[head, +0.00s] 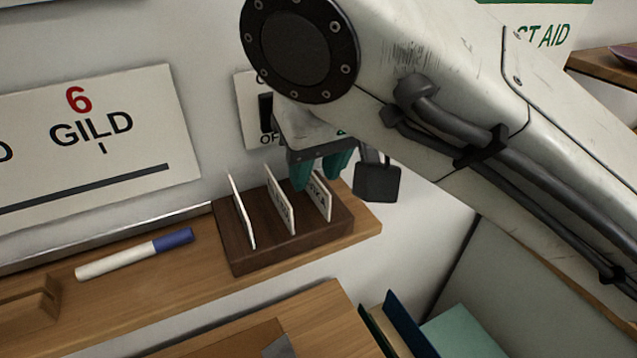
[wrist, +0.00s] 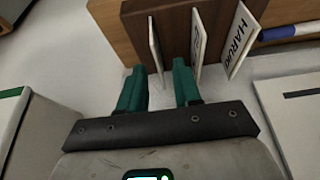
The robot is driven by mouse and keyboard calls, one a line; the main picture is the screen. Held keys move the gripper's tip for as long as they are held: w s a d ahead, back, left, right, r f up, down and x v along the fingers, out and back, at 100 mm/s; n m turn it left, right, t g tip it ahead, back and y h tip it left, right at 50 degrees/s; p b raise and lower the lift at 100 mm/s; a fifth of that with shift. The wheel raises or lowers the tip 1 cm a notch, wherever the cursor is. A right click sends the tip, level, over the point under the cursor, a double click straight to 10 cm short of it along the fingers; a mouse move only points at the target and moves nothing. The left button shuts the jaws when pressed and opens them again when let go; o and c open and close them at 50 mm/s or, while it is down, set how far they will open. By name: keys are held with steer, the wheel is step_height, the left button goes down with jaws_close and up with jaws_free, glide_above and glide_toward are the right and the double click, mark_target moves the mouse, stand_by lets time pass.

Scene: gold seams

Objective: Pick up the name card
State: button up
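Three white name cards stand upright in slots of a dark wooden block (head: 250,262). In the head view they are the left card (head: 241,215), the middle card (head: 280,205) and the right card (head: 321,200). My gripper (head: 319,180) is open at the right card, with one green fingertip on either side of its upper edge. In the wrist view my gripper (wrist: 162,85) has the end of that card (wrist: 154,45) showing between its fingers, with gaps visible. The middle card (wrist: 197,42) lies just beyond one finger, and the far card (wrist: 240,40) reads HARUKI.
The block stands at the right end of a wooden wall ledge (head: 140,290). A white marker with a blue cap (head: 135,255) lies to its left. A sign reading GILD (head: 100,130) hangs behind. A small switch plate (head: 247,100) is partly hidden behind my arm.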

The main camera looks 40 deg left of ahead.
mark_target(314, 192)
steer(key=shift+x, duration=1.3)
steer(key=shift+c, duration=0.5)
jaws_close()
